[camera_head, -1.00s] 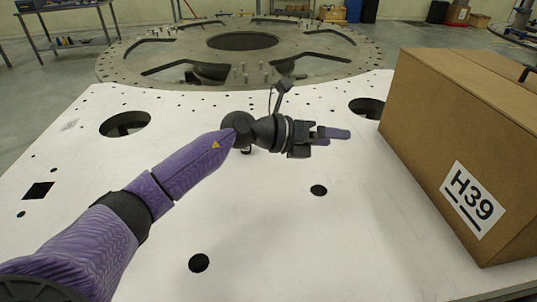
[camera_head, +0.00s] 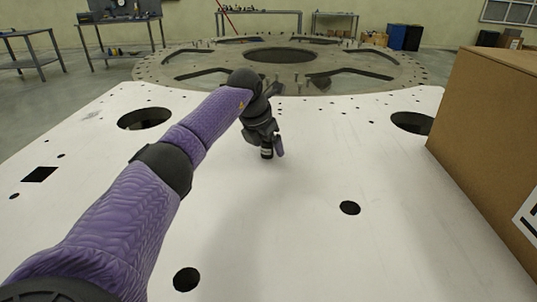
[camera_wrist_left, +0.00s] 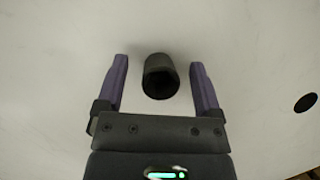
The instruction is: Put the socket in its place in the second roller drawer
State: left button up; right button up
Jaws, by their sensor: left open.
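The socket (camera_wrist_left: 160,77) is a short dark cylinder on the white plate (camera_wrist_left: 60,60). In the left wrist view it lies between the two purple fingers of my left gripper (camera_wrist_left: 160,75), with a gap on each side. My left gripper is open and points down at the plate. In the head view the socket (camera_head: 266,152) shows as a small dark piece beside the fingers of my left gripper (camera_head: 272,150). The roller drawers are not in view. My right gripper is not in view.
A large cardboard box (camera_head: 490,140) stands on the right of the white plate. The plate has several dark holes, one (camera_head: 350,208) right of my gripper. A round metal turret plate (camera_head: 200,66) lies behind. The plate's middle front is clear.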

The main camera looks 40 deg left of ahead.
pick_arm(q)
grip_shut()
dwell(0.3)
